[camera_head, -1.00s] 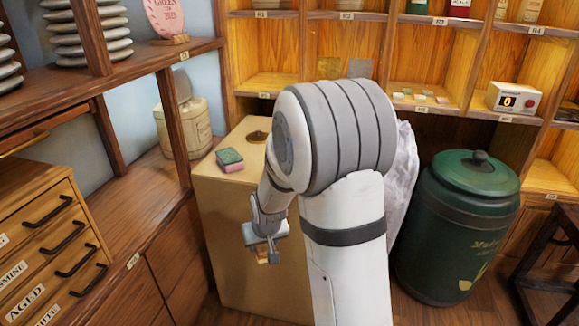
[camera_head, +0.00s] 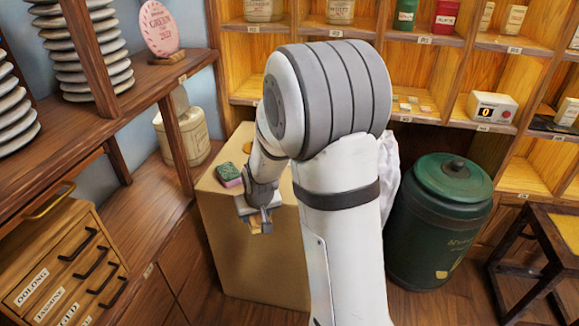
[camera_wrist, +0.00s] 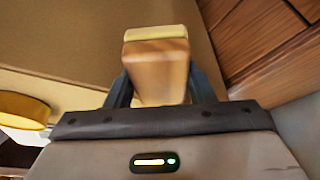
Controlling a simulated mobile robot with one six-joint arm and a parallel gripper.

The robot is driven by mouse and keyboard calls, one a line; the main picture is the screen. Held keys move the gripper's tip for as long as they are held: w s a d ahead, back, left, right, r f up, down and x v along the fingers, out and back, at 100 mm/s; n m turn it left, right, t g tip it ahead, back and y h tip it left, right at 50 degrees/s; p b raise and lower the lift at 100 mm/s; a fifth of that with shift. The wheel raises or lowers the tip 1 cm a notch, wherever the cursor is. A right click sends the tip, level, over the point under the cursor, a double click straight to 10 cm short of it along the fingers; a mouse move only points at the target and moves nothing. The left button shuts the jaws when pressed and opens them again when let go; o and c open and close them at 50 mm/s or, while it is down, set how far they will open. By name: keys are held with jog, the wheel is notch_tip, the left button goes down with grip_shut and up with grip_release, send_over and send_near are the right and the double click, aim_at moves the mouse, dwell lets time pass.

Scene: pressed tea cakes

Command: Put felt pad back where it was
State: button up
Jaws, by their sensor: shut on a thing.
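My gripper (camera_head: 262,224) is shut on a wood-coloured block with a pale yellow face, which I take for the felt pad (camera_wrist: 158,72). In the wrist view the block stands out between the two dark fingers. In the head view only a small tan part of it shows below the gripper. The gripper is at the near side of a tall tan box (camera_head: 255,275), just below and right of a green and pink sponge-like block (camera_head: 229,175) on the box top. I cannot tell whether the held block touches the box.
A small round thing (camera_head: 248,147) lies at the back of the box top. A green lidded canister (camera_head: 440,230) stands to the right, with a dark table (camera_head: 545,245) beyond it. Shelves (camera_head: 440,60) line the back wall. Drawers (camera_head: 65,270) are at the left.

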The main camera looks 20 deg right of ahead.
notch_tip(320, 180, up, 3)
jog(key=shift+f+p, duration=0.1)
jog(key=shift+p, duration=0.65)
jog(key=shift+d+f+b, duration=0.15)
jog(key=shift+d+b, duration=0.1)
jog(key=shift+b, duration=0.15)
jog(key=shift+s+d+n, duration=0.15)
jog(key=shift+d+n, duration=0.15)
jog(key=shift+d, duration=0.05)
jog(key=s+d+r+n+y, duration=0.1)
jog(key=d+r+n, duration=0.2)
jog(key=d, duration=0.1)
jog(key=s+d+r+n+g+y, duration=0.1)
jog(key=s+d+r+n, duration=0.1)
jog(key=d+r+n, duration=0.1)
jog(key=s+d+r+n+y, duration=0.1)
jog(key=d+r+n, duration=0.2)
jog(key=d, duration=0.3)
jog(key=shift+s+d+r+n+g+y, duration=0.1)
jog(key=shift+s+r+n+g+y, duration=0.25)
jog(key=shift+n, duration=0.45)
jog(key=shift+w, duration=0.1)
